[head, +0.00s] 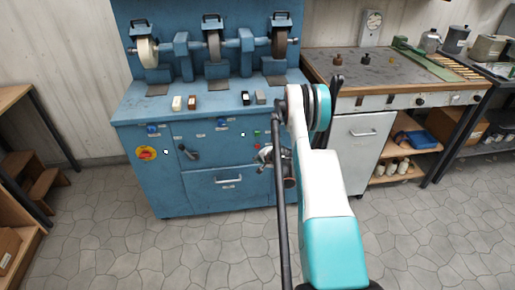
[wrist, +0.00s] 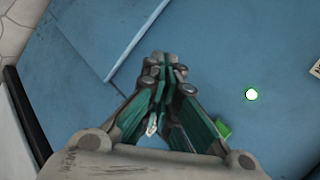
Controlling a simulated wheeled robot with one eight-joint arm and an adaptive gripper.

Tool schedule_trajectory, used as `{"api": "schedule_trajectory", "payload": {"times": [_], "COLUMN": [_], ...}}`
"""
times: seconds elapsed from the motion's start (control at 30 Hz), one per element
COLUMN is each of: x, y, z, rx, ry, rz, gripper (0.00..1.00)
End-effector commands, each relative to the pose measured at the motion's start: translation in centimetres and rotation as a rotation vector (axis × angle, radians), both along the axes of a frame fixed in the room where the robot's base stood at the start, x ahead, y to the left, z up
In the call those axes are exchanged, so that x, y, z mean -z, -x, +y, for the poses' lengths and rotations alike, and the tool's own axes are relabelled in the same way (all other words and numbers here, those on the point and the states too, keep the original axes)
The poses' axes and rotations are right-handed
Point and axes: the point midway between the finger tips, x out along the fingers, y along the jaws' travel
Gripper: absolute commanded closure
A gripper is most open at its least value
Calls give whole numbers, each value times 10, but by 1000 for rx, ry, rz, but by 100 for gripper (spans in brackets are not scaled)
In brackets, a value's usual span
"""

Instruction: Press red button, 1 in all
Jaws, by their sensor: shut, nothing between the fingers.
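A small red button (head: 257,146) is on the front of the blue cabinet (head: 215,200), just below a small green button (head: 257,133). My gripper (head: 264,155) is shut and empty, close to the cabinet front, just below and right of the red button in the head view. I cannot tell whether it touches the panel. In the wrist view my gripper's fingers (wrist: 168,68) are together over the blue panel (wrist: 215,40). The green button (wrist: 223,128) shows partly behind a finger there. The red button is not visible in the wrist view, perhaps hidden by the gripper.
A lit round lamp (wrist: 251,94) is beside the green button. A red and yellow round switch (head: 146,153) is at the cabinet's left. A drawer handle (head: 228,181) sticks out below. Grinding wheels (head: 213,45) stand above. A workbench (head: 375,75) is at right. The stone floor in front is clear.

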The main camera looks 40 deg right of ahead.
Motion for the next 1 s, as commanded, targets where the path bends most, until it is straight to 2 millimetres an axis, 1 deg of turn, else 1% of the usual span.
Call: {"api": "schedule_trajectory", "payload": {"times": [0.03,0.2,0.4,0.53,1.0], "x": [0,0,0,0,0], "y": [-6,-23,-34,-37,-37], "z": [-4,-14,-21,-23,-23], "rx": [0,0,-1,-1,-1], "ry": [0,0,1,1,1], "rz": [0,0,0,0,0], "gripper": [100,100,100,100,100]}}
